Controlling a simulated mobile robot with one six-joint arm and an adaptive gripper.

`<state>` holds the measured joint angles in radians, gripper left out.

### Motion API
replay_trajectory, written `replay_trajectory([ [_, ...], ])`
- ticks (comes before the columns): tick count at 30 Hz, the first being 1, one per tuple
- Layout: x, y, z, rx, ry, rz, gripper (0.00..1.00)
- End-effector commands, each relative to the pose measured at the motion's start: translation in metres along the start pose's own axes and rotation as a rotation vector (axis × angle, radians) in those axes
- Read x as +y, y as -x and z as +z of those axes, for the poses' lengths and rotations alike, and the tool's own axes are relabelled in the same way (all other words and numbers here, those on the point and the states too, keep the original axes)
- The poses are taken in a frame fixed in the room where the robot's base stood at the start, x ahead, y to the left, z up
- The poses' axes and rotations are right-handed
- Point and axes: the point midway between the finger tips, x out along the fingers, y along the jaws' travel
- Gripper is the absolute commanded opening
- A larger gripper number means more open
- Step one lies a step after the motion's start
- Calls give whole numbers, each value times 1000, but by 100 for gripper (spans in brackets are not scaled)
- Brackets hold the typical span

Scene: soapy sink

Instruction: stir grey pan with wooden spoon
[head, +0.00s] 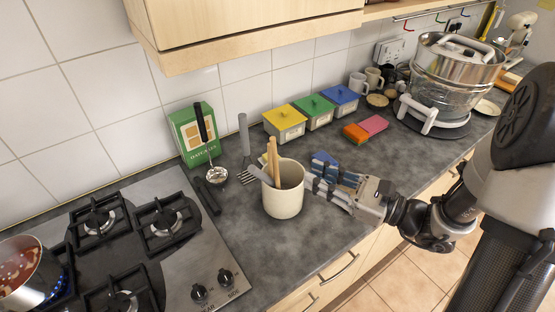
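The grey pan (34,285) stands on the hob at the left edge, over a lit blue flame and partly cut off. It holds reddish-brown food with pale pieces. A cream crock (284,200) stands upright on the counter in the middle. Wooden handles (273,158) lean up out of it, with a grey handle beside them. Which wooden one is the spoon I cannot tell, as the lower ends are hidden inside. My gripper (314,177) is just right of the crock, level with its upper part. Its fingers are apart and empty. Contact with the crock is unclear.
A green box (196,134), a ladle (208,150) and a fork-like utensil (245,147) are behind the crock. Yellow (285,123), green (314,112) and blue (340,100) lidded tins line the wall. A large steamer (453,72) stands far right. Cupboards overhang the back.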

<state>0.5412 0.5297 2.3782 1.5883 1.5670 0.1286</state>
Motion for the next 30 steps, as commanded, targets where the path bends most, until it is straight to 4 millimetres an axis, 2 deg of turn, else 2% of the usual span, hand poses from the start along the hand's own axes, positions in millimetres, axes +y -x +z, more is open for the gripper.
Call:
replay_trajectory([
  [1, 2, -12, -1, 0, 2, 7, 21],
  [9, 2, -66, -1, -1, 3, 7, 21],
  [15, 1, -98, -1, 0, 3, 4, 21],
  [21, 0, -114, 0, 0, 2, 2, 21],
  [30, 0, -116, 0, 0, 2, 0, 21],
])
